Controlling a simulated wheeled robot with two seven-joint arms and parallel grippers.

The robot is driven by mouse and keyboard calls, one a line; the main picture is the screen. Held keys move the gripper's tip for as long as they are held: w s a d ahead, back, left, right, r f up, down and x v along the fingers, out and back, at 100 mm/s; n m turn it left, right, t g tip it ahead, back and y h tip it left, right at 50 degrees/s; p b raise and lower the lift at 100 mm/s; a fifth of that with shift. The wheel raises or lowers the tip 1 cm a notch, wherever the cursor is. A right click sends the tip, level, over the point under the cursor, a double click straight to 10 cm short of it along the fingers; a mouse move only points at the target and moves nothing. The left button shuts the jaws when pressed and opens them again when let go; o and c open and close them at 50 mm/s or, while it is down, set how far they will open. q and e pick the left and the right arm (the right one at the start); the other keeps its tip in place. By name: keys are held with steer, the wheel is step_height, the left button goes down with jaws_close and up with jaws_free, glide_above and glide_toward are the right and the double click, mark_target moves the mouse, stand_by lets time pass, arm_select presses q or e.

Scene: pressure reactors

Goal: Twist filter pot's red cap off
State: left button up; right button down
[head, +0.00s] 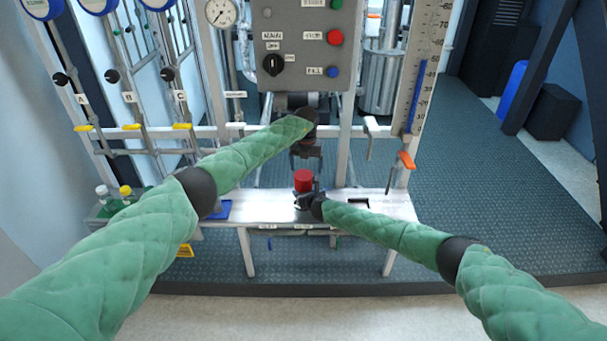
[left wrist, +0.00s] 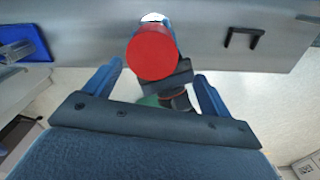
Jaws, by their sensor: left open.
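The filter pot's red cap (head: 303,180) is upright above the metal bench, and it also shows from above in the left wrist view (left wrist: 152,53). The pot's body is mostly hidden under the cap and by my right gripper. My left gripper (head: 306,156) is above the cap, pointing down, open and empty. In the left wrist view my left gripper's fingers (left wrist: 160,76) are spread, with the cap between and beyond their tips, apart from them. My right gripper (head: 309,199) is at the pot just below the cap, its fingers close against both sides of the body.
The metal bench (head: 268,211) has a dark bracket (head: 358,203) to the right and a blue tray (head: 219,210) to the left. A control panel (head: 300,45) and pipes stand behind. An orange-handled valve (head: 406,160) is at the right. Bottles (head: 126,192) stand far left.

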mark_target(304, 175)
arm_select(q)
steer(key=m, duration=0.5)
steer(key=s+m, duration=0.1)
steer(key=m, duration=0.5)
steer(key=s+m, duration=0.1)
steer(key=m, duration=0.4)
steer(key=shift+d+r+m+g, duration=0.1)
steer(key=shift+r+m+g, duration=0.1)
steer(key=shift+m+g, duration=0.2)
steer(key=shift+w+a+f+m, duration=0.1)
steer(key=shift+w+a+m, duration=0.15)
steer(key=shift+m, duration=0.25)
steer(key=m, duration=0.2)
steer(key=w+m, duration=0.1)
steer(key=m, duration=0.1)
steer(key=w+m, duration=0.1)
steer(key=m, duration=0.1)
steer(key=shift+a+f+m+t, duration=0.25)
steer(key=shift+a+m+t, duration=0.15)
steer(key=shift+f, duration=4)
steer(key=c, duration=1)
steer(key=shift+o, duration=0.2)
steer(key=shift+n, duration=1.5)
